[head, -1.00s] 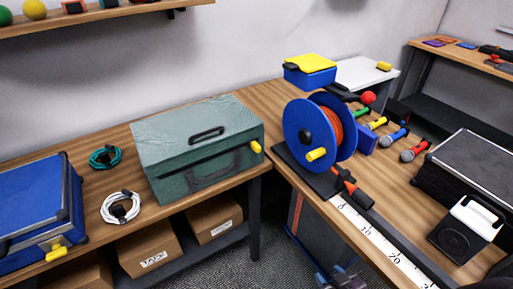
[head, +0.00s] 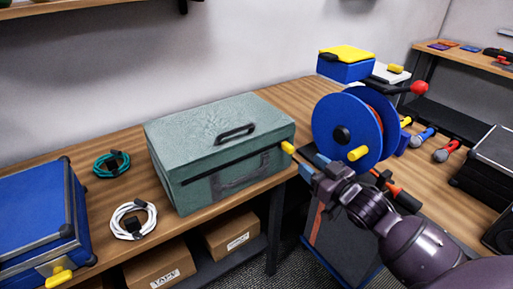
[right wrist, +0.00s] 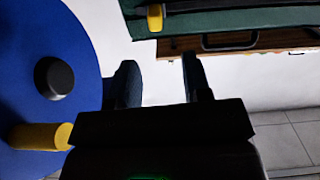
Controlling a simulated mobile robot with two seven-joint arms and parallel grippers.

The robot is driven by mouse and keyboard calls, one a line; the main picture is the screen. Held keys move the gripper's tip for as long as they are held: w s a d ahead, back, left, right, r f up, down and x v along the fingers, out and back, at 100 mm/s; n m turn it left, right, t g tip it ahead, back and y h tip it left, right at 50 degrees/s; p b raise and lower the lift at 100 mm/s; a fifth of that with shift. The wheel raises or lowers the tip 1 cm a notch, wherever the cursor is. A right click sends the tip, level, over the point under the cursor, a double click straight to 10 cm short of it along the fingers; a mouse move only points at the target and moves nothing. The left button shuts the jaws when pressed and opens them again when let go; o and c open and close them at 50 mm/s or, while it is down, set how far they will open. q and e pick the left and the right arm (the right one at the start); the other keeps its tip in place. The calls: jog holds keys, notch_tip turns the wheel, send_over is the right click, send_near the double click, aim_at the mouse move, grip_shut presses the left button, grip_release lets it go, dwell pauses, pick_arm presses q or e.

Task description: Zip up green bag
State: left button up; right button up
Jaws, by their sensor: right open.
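The green bag (head: 215,140) sits on the wooden bench in the head view, lid down, with a dark handle on top. A dark zip line runs along its front side, and its yellow zip pull (head: 287,147) sticks out at the right front corner. My right gripper (head: 312,167) is open and empty, just right of and below the pull, apart from it. In the right wrist view the yellow pull (right wrist: 155,18) lies ahead, between the lines of the two spread fingers (right wrist: 158,82), against the bag (right wrist: 235,20). My left gripper is not in view.
A blue cable reel (head: 342,130) stands close beside my right gripper. Left of the bag lie a white cable coil (head: 134,220) and a teal coil (head: 111,164), then a blue case (head: 35,215). Cardboard boxes (head: 160,262) sit on the shelf below.

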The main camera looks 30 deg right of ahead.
aim_at(292, 149)
jog(key=shift+m, duration=0.4)
jog(key=w+b, duration=0.1)
jog(key=w, duration=0.8)
jog(key=shift+f, duration=0.15)
jog(key=shift+w+a, duration=0.1)
jog(key=shift+w, duration=0.5)
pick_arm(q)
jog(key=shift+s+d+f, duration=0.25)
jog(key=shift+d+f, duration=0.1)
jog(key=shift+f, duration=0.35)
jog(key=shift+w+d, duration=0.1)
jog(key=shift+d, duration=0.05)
pick_arm(e)
grip_shut()
